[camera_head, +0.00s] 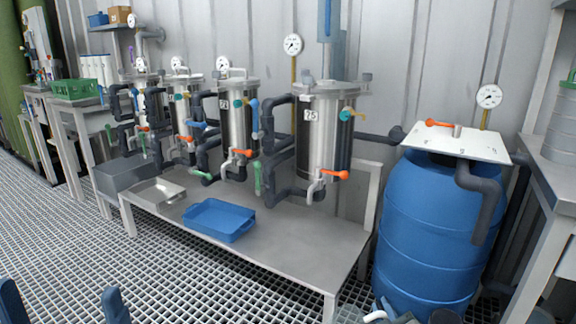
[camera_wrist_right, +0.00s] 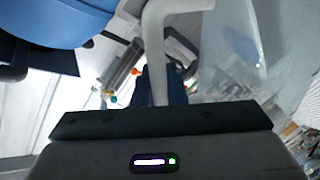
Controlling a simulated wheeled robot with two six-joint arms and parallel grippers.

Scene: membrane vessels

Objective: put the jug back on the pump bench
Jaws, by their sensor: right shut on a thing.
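My right gripper (camera_head: 384,308) is at the bottom edge of the head view, in front of the blue drum. It is shut on the white handle of the jug (camera_head: 375,316). In the right wrist view the jug's handle (camera_wrist_right: 156,55) runs between the blue fingers, and its pale, clear body spreads to the right. Most of the jug is outside the head view. My left gripper (camera_head: 62,303) shows two blue fingertips set wide apart at the bottom left, with nothing between them. A low steel bench (camera_head: 290,255) stands mid-view; I cannot tell whether it is the pump bench.
A blue tray (camera_head: 218,220) and a steel tray (camera_head: 157,191) are on the low bench, below several steel vessels with dark pipes. The blue drum (camera_head: 425,245) has a white lid plate with an orange-handled valve. Another bench (camera_head: 548,185) is at the right edge. Grating floor is open at left.

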